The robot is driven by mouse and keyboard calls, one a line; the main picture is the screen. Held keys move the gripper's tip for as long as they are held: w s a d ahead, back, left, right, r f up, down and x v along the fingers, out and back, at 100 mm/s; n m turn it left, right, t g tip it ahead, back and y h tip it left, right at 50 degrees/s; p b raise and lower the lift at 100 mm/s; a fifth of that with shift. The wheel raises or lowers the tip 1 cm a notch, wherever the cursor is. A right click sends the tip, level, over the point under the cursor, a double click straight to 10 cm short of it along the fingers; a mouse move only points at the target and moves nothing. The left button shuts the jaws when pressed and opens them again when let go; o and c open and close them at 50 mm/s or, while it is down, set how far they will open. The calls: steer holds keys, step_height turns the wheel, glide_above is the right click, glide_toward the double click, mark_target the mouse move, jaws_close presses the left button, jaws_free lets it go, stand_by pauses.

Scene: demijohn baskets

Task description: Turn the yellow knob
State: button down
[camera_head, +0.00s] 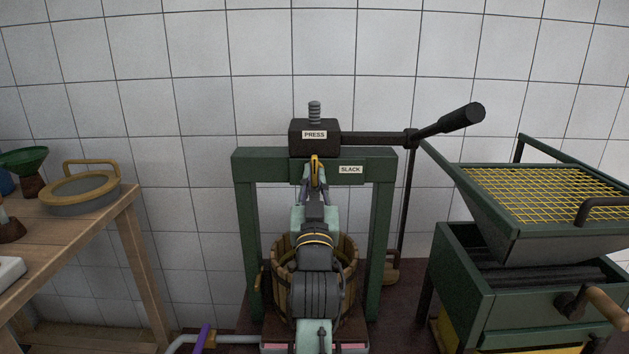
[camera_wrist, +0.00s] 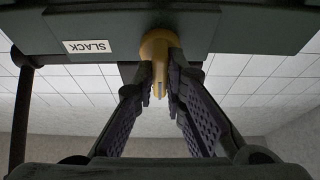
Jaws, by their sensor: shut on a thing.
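The yellow knob (camera_wrist: 158,44) sits on the green crossbeam of the press, just beside the SLACK label. In the head view only a small part of the yellow knob (camera_head: 316,163) shows above my gripper (camera_head: 316,180). In the wrist view my gripper (camera_wrist: 161,88) has its two dark padded fingers shut on the lower part of the knob, one on each side. The SLACK label (camera_head: 350,169) is right of the knob in the head view; the label (camera_wrist: 87,47) appears upside down at left in the wrist view.
The green press frame (camera_head: 380,235) surrounds a slatted wooden basket (camera_head: 348,270), partly hidden by my arm. A black lever (camera_head: 450,122) extends right from the press head (camera_head: 314,148). A green crusher (camera_head: 480,290) stands at right. A wooden table (camera_head: 110,205) stands at left.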

steer(key=shift+m, duration=0.5)
steer(key=m+h+b, duration=0.1)
steer(key=m, duration=0.1)
steer(key=m+h+b, duration=0.1)
steer(key=m+h, duration=0.1)
steer(key=m, duration=0.1)
steer(key=shift+a+f+m, duration=0.1)
steer(key=shift+a+m, duration=0.05)
steer(key=shift+m, duration=0.15)
steer(key=m+g+h+b, duration=0.1)
steer(key=m+h+b, duration=0.1)
steer(key=m, duration=0.2)
steer(key=m+g+h+b, duration=0.1)
steer(key=m+g+b, duration=0.1)
steer(key=m, duration=0.2)
steer(key=shift+h, duration=0.4)
steer(key=m+g+b, duration=0.1)
steer(key=m, duration=0.3)
steer(key=shift+r, duration=0.2)
steer(key=shift+m+g+b, duration=0.3)
steer(key=shift+m+g, duration=0.6)
steer(key=shift+m, duration=1.2)
steer(key=c, duration=1.6)
jaws_free()
steer(key=shift+c, duration=0.2)
